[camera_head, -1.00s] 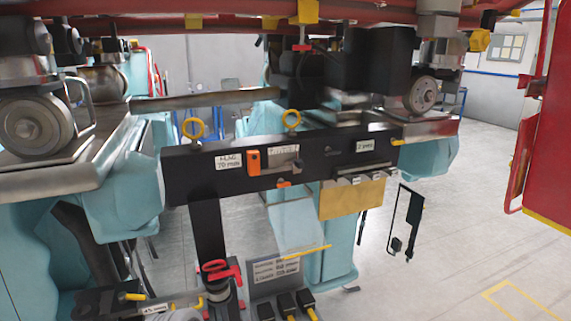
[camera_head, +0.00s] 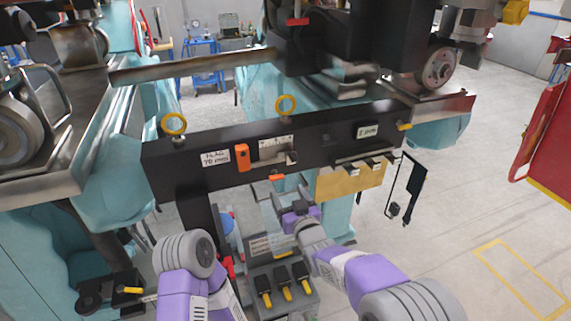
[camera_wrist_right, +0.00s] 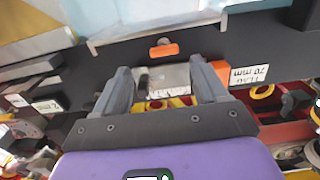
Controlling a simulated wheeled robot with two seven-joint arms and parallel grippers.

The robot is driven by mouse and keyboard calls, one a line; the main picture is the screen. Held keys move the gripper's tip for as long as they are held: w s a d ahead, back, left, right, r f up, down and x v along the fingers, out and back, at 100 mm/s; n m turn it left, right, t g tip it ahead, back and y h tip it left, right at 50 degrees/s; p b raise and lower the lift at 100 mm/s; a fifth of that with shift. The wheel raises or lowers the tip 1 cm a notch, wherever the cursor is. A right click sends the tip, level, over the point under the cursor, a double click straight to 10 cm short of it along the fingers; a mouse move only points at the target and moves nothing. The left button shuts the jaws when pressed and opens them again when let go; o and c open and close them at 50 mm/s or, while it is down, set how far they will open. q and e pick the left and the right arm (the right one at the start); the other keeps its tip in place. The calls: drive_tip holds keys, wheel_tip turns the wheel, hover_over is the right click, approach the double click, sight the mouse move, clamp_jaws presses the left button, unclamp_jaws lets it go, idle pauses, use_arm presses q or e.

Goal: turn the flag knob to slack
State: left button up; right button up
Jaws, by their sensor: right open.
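The black beam (camera_head: 330,138) carries a label reading FLAG 70 mm (camera_head: 215,158), an orange block (camera_head: 242,157), a light scale plate (camera_head: 268,147) and a small grey knob (camera_head: 291,157). A small orange tab (camera_head: 277,177) sits at the beam's lower edge. Which of these is the flag knob is not marked clearly. My right gripper (camera_head: 287,196) is open below the beam. In the right wrist view its spread fingers (camera_wrist_right: 160,82) frame the scale plate (camera_wrist_right: 172,76), with the orange block (camera_wrist_right: 222,72) beside one finger. My left arm shows, but its gripper does not.
Two yellow rings (camera_head: 174,124) stand on the beam. A brass plate (camera_head: 350,181) hangs at its right part. Below is a grey box (camera_head: 262,285) with several black-and-yellow levers. A red panel (camera_head: 550,150) stands at right. Grey floor is open at right.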

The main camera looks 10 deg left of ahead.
sight(278, 178)
drive_tip(key=shift+w+a+r, duration=0.1)
drive_tip(key=shift+w+r, duration=0.1)
drive_tip(key=shift+w, duration=0.1)
drive_tip(key=shift+a+r+p, duration=0.3)
drive_tip(key=shift+a+p, duration=0.1)
drive_tip(key=shift+a, duration=0.05)
drive_tip(key=p+x, duration=0.1)
drive_tip(key=x, duration=0.3)
drive_tip(key=shift+w+a+f, duration=0.1)
drive_tip(key=shift+w, duration=0.15)
drive_tip(key=shift+w+a+p, duration=0.35)
drive_tip(key=shift+w+p, duration=0.05)
drive_tip(key=shift+w, duration=0.1)
